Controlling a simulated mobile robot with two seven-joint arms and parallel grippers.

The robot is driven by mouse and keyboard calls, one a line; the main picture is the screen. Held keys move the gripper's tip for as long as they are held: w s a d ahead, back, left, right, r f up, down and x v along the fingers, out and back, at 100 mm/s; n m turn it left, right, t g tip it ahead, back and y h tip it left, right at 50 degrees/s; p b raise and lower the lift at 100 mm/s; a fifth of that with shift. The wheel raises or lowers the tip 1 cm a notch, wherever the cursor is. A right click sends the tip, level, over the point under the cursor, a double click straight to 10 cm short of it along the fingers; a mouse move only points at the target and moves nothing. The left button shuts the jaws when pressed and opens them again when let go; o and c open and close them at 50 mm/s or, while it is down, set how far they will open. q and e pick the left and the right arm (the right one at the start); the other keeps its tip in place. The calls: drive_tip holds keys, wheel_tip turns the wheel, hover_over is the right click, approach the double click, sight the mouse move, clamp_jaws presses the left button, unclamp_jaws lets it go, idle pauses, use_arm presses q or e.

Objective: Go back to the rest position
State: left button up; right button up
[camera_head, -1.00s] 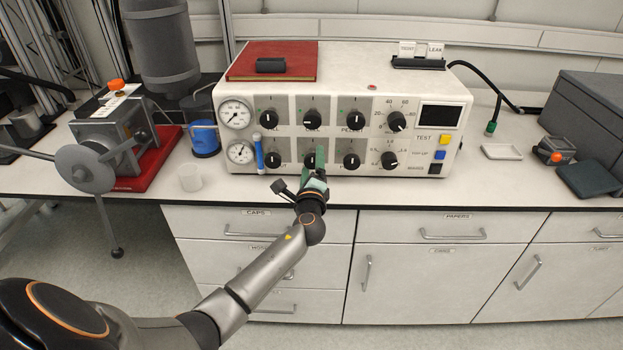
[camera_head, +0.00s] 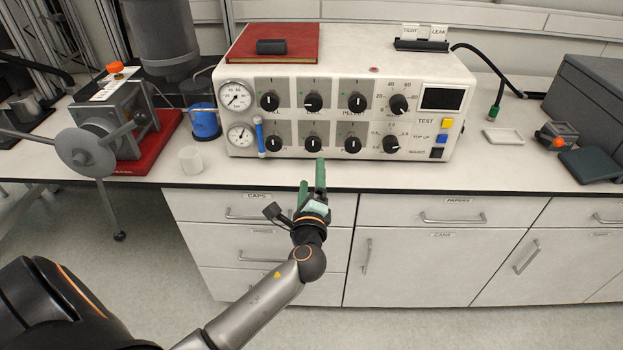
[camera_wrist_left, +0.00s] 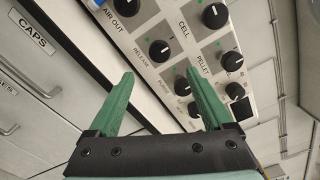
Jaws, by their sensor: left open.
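My left gripper (camera_head: 312,178) has green fingers and stands in front of the counter's front edge, below the control panel. Its fingers are apart with nothing between them. In the left wrist view the open fingers (camera_wrist_left: 160,105) point toward the panel knobs, apart from them. The white control box (camera_head: 345,128) stands on the counter with gauges, several black knobs, a dark display and coloured buttons. My right gripper does not show in either view.
The counter (camera_head: 380,176) has drawers and cupboards below. At the left is a grey device with a wheel (camera_head: 86,152) on a red base (camera_head: 150,150). A small white cup (camera_head: 191,160) and a blue container (camera_head: 205,122) stand left of the box. Floor in front is clear.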

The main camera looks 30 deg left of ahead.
use_arm(q)
drive_tip(key=s+d+f+n+g+h+p, duration=0.1)
drive_tip(key=s+d+f+n+h, duration=0.1)
drive_tip(key=s+d+f, duration=0.3)
drive_tip(key=s+f+n+g+h, duration=0.2)
drive_tip(key=s+f+h, duration=0.1)
drive_tip(key=f, duration=0.3)
drive_tip(key=s+d+f+n+g+h+p, duration=0.1)
drive_tip(key=s+d+f+n+h, duration=0.15)
drive_tip(key=f, duration=0.35)
drive_tip(key=s+d+f+n+g+h, duration=0.1)
drive_tip(key=s+d+f+n+h, duration=0.1)
drive_tip(key=s+d+n, duration=0.2)
drive_tip(key=s+d+f+n+g+h, duration=0.1)
drive_tip(key=s+d+n, duration=0.3)
drive_tip(key=s, duration=0.5)
drive_tip(key=shift+s+f+n+h, duration=0.2)
drive_tip(key=shift+f+n+h, duration=0.25)
drive_tip(key=shift+f+h, duration=0.15)
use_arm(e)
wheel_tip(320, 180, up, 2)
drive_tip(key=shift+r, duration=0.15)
use_arm(q)
drive_tip(key=shift+c, duration=0.3)
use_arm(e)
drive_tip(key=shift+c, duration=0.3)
